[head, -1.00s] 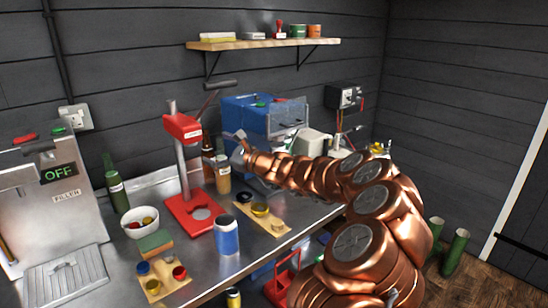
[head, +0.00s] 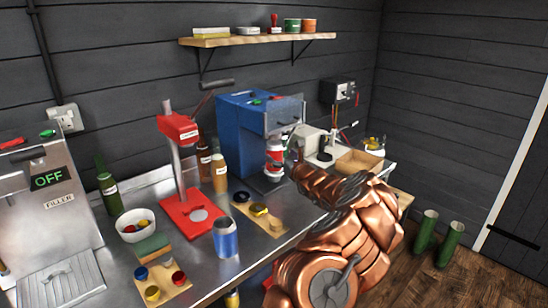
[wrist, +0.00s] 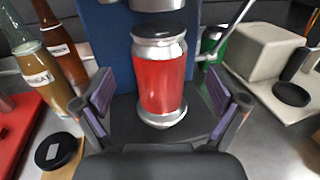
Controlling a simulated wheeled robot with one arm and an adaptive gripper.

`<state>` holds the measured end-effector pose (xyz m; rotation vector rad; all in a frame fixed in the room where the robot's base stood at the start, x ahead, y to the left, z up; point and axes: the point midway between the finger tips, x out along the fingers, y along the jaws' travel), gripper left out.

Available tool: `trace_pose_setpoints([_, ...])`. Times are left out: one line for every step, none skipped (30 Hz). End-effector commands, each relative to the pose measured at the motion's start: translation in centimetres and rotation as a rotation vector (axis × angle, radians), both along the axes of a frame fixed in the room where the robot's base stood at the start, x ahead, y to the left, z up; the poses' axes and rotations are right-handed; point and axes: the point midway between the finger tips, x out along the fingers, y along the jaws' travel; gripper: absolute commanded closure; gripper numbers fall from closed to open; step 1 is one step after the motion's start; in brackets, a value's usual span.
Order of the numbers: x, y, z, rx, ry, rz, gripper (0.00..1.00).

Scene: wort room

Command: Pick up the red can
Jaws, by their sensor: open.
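The red can (wrist: 161,82) stands upright in the blue machine (wrist: 112,60), on a small round silver base, with a dark lid-like piece over its top. In the head view the red can (head: 274,156) shows at the front of the blue machine (head: 238,122). My gripper (wrist: 165,100) is open, with one purple-padded finger on each side of the can's lower part and a visible gap to it on both sides. In the head view my gripper (head: 296,158) is just right of the can, partly hidden by my arm.
Brown and amber bottles (wrist: 55,85) stand left of the machine. A pale device (wrist: 250,48) stands at right. A red press (head: 190,180), a blue can (head: 225,238) and a wooden cap board (head: 262,222) occupy the steel bench (head: 110,262).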

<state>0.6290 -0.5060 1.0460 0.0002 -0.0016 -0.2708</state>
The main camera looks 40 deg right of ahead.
Motion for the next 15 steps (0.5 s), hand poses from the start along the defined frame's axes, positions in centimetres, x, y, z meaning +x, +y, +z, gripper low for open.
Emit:
trace_pose_setpoints([0.2, 0.0, 0.0, -0.001, 0.001, 0.000, 0.04])
trace_pose_setpoints([0.3, 0.0, 0.0, 0.000, 0.002, 0.001, 0.04])
trace_pose_setpoints([0.4, -0.1, 0.0, 0.000, 0.003, 0.000, 0.04])
trace_pose_setpoints([0.6, -0.2, -0.1, 0.000, 0.004, 0.000, 0.04])
trace_pose_setpoints([0.8, -0.2, -0.1, 0.000, 0.005, 0.000, 0.04])
trace_pose_setpoints([1.1, -0.2, -0.2, 0.000, 0.007, 0.001, 0.04])
trace_pose_setpoints([1.4, -0.2, -0.2, -0.001, 0.009, 0.002, 0.04])
trace_pose_setpoints([1.6, -0.3, -0.2, 0.000, 0.007, 0.003, 0.04])
trace_pose_setpoints([1.9, -0.4, -0.2, 0.000, 0.007, 0.003, 0.04])
trace_pose_setpoints([2.1, -0.4, -0.2, 0.000, 0.006, 0.003, 0.04])
trace_pose_setpoints([2.3, -0.5, -0.2, 0.001, 0.006, 0.003, 0.04])
trace_pose_setpoints([2.6, -0.5, -0.2, 0.000, 0.005, 0.003, 0.04])
trace_pose_setpoints([2.8, -0.6, -0.2, 0.000, 0.005, 0.005, 0.04])
trace_pose_setpoints([3.1, -0.6, -0.3, 0.000, 0.004, 0.006, 0.04])
trace_pose_setpoints([3.4, -0.7, -0.3, -0.001, 0.005, 0.005, 0.04])
